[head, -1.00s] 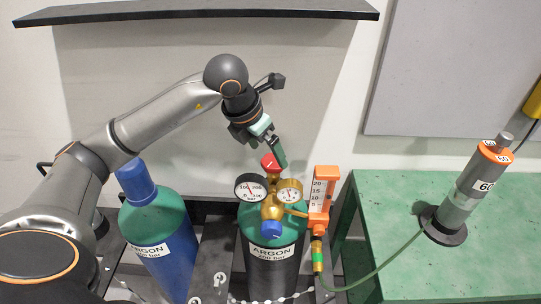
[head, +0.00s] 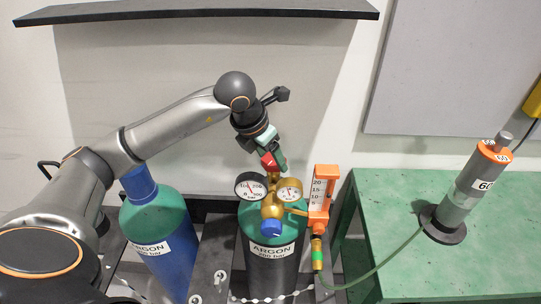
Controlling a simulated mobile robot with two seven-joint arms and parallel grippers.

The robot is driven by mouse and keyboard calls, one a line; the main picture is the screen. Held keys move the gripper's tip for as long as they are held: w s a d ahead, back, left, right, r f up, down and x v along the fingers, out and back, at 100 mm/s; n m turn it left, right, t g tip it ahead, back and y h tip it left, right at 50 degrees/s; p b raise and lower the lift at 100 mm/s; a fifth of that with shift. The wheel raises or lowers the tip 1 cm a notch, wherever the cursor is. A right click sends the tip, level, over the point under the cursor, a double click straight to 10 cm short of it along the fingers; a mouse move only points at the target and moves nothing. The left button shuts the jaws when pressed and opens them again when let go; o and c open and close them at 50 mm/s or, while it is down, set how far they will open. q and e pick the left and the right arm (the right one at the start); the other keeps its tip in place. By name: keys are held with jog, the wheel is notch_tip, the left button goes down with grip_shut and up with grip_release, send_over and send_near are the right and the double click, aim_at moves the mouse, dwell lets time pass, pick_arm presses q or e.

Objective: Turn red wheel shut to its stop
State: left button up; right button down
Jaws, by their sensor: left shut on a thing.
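The red wheel (head: 268,161) sits on top of the brass valve of the green and black argon cylinder (head: 271,258), behind the regulator's two gauges. My left gripper (head: 267,158) comes down from above, its green fingers on either side of the red wheel, and is shut on it. Part of the wheel is hidden by the fingers. A blue knob (head: 271,228) is on the front of the brass regulator (head: 271,208). My right gripper is not in view.
A second argon cylinder (head: 160,228) with a blue cap stands left. An orange flowmeter (head: 320,195) is right of the gauges, with a green hose (head: 385,262) running to a grey device (head: 470,188) on the green table (head: 400,200). A dark shelf (head: 200,14) hangs above.

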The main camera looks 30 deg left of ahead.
pick_arm(q)
jog(key=c, duration=0.6)
jog(key=shift+c, duration=0.2)
